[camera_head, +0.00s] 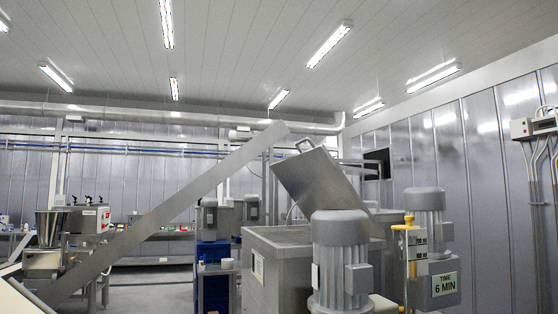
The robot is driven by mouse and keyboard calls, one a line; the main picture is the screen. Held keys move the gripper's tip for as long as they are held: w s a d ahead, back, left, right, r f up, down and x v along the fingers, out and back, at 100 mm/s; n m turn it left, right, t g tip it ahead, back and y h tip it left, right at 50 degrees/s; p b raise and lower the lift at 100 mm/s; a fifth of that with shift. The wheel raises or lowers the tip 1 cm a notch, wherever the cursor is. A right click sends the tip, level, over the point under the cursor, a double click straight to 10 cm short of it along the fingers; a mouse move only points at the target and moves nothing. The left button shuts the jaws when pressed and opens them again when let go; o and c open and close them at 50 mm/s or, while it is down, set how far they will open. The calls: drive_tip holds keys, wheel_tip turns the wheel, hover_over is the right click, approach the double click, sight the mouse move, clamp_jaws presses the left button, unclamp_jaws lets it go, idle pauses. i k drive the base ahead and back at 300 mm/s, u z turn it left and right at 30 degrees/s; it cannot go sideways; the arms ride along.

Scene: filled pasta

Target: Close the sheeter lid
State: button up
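A grey metal lid (320,182) stands raised and tilted above a large box-shaped steel machine (278,264) right of the middle. I take it for the sheeter lid, though no label confirms this. A small bar handle (304,144) sits at its upper left edge. The lid's lower right part is partly hidden behind a grey motor. The lid stands clear of the left part of the machine top. My gripper is not in view.
A grey finned motor (341,262) stands in front of the machine. Another motor (427,222) with a "TIME 6 MIN" sign (444,284) and a yellow post (409,252) are at the right. A long inclined steel conveyor (165,212) crosses the left. Some floor (150,288) shows beyond it.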

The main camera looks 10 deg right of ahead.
sight(315, 180)
drive_tip(key=u, duration=0.2)
drive_tip(key=i, duration=1.35)
drive_tip(key=z, duration=0.25)
